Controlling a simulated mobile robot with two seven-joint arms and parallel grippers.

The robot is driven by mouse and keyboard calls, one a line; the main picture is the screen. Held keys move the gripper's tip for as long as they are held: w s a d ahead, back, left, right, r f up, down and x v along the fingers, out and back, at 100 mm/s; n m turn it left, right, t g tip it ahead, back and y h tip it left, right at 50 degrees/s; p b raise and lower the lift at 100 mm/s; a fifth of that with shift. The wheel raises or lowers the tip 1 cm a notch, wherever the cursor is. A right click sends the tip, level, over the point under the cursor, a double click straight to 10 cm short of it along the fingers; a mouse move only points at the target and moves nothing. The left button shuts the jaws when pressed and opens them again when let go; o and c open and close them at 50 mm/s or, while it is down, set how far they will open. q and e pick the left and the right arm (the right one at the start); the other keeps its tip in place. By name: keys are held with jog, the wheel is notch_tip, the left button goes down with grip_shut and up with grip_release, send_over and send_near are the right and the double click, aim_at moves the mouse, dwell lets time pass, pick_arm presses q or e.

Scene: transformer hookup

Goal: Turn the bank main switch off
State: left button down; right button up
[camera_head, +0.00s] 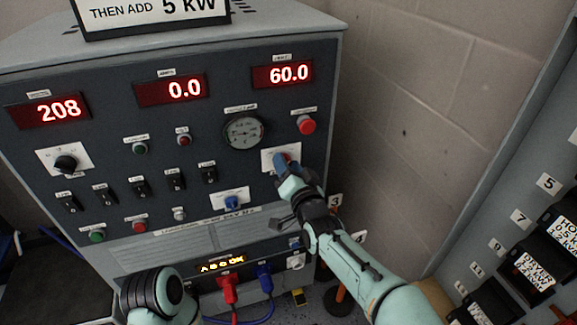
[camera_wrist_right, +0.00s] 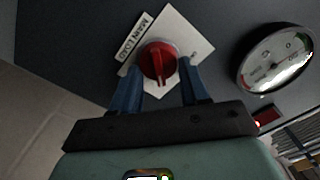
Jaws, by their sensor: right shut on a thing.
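The main switch is a red rotary knob (camera_wrist_right: 158,60) on a white square plate (camera_wrist_right: 190,35), with a label beside it that seems to read MAIN LOAD. In the head view its plate (camera_head: 268,156) is on the panel's right side, below the round gauge, and the knob is mostly hidden by my gripper. My right gripper (camera_head: 283,161) is at the knob, its blue fingers on either side and shut on it. The right wrist view shows the fingers (camera_wrist_right: 160,80) at the knob's sides. Part of my left arm shows at the bottom; its gripper is out of view.
Red displays on the cabinet read 208 (camera_head: 50,110), 0.0 (camera_head: 172,90) and 60.0 (camera_head: 283,75). A red button (camera_head: 306,124) is close above my right gripper. A blue knob (camera_head: 232,202) is below left. Red and blue plugs (camera_head: 228,288) are lower. A breaker rack (camera_head: 530,270) stands right.

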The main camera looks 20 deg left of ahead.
pick_arm(q)
jog(key=shift+g, duration=0.6)
jog(key=shift+s+d+r+p, duration=0.3)
jog(key=shift+s+r+p, duration=0.1)
jog(key=shift+s, duration=0.15)
jog(key=shift+s+d+r+p, duration=0.3)
jog(key=shift+s+r, duration=0.05)
jog(key=shift+s, duration=0.25)
jog(key=shift+s+d+r+p, duration=0.3)
jog(key=shift+s+r+p, duration=0.1)
jog(key=shift+s, duration=0.15)
pick_arm(e)
jog(key=shift+s+a+n, duration=0.1)
jog(key=shift+a+n, duration=0.05)
jog(key=shift+n, duration=2.65)
jog(key=shift+s+a+n, duration=0.1)
jog(key=shift+a+n, duration=0.05)
jog(key=shift+n, duration=2.65)
jog(key=shift+s+a+n, duration=0.1)
jog(key=shift+a+n, duration=0.05)
jog(key=shift+n, duration=2.65)
jog(key=o, duration=1)
